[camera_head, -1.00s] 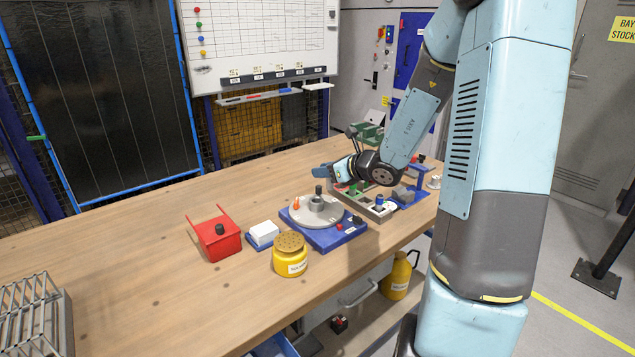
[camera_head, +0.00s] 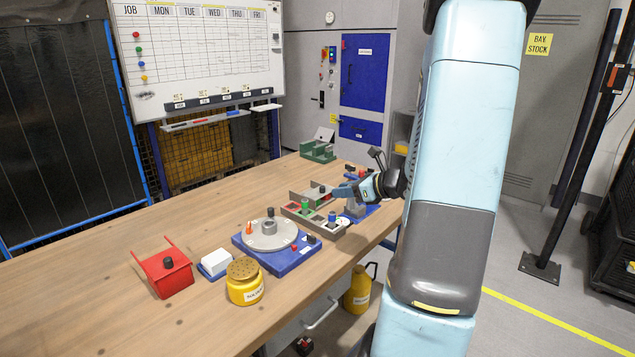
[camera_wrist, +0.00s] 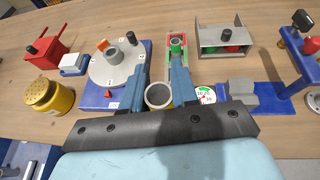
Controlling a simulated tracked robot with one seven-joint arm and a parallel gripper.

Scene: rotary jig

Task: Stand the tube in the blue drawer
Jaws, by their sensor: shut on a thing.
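My gripper (camera_wrist: 158,80) is shut on a grey hollow tube (camera_wrist: 158,97). Its open round end shows between the two blue fingers in the wrist view. In the head view my gripper (camera_head: 341,191) is above the right part of the bench; the tube cannot be made out there. A blue-edged shape (camera_wrist: 42,162) at the lower left of the wrist view may be the blue drawer, below the bench edge. In the head view now, no open blue drawer is clear under the bench; a grey drawer front with a handle (camera_head: 322,314) shows.
A blue base with a round grey turntable (camera_head: 270,236) stands left of my gripper. A yellow pot (camera_head: 244,282), white block (camera_head: 215,261) and red holder (camera_head: 165,272) stand further left. A dial gauge (camera_wrist: 205,95) lies close to the right finger. The bench's left part is clear.

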